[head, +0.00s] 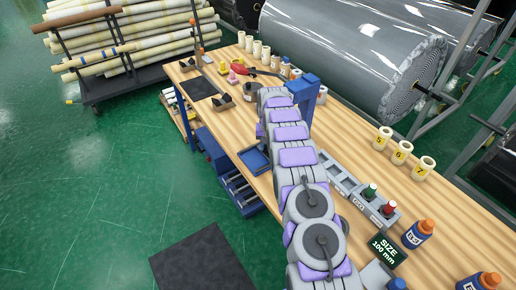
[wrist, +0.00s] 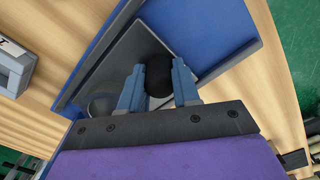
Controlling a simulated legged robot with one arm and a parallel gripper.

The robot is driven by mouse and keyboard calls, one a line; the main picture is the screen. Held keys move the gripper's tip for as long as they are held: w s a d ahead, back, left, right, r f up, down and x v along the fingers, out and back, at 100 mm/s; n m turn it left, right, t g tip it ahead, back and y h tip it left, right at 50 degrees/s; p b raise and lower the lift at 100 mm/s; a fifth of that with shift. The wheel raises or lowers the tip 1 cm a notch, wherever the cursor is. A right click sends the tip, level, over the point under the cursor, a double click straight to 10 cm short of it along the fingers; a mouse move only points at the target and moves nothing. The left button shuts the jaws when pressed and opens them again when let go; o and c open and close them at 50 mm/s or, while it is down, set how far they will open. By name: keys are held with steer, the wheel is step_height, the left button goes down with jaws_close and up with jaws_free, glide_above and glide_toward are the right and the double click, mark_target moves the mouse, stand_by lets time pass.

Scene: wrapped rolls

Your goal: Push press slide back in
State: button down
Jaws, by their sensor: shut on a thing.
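The blue press (head: 304,96) stands on the wooden bench in the head view, partly hidden behind my arm. In the wrist view its blue frame (wrist: 222,22) surrounds a grey metal slide plate (wrist: 128,58). A round black knob (wrist: 158,66) sits over the plate. My gripper (wrist: 157,82) has one blue-grey finger on each side of the knob and is shut on it. In the head view my arm hides the gripper and the knob. How far the slide is out cannot be told.
The bench (head: 345,160) holds a grey bin row (head: 365,203) with small bottles, a size sign (head: 387,250) and orange-capped bottles (head: 418,234) on the right. A blue tray (head: 254,158) lies left of my arm. Large wrapped rolls (head: 350,50) stand behind the bench. Green floor on the left is mostly clear.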

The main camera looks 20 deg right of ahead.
steer(key=shift+w+d+r, duration=0.1)
steer(key=shift+w+d, duration=0.25)
steer(key=shift+d, duration=0.5)
steer(key=c, duration=1.2)
jaws_free()
steer(key=o, duration=0.4)
steer(key=shift+d, duration=0.15)
step_height(320, 180, up, 17)
steer(key=p, duration=0.4)
steer(key=shift+w+p, duration=0.15)
steer(key=shift+p, duration=0.15)
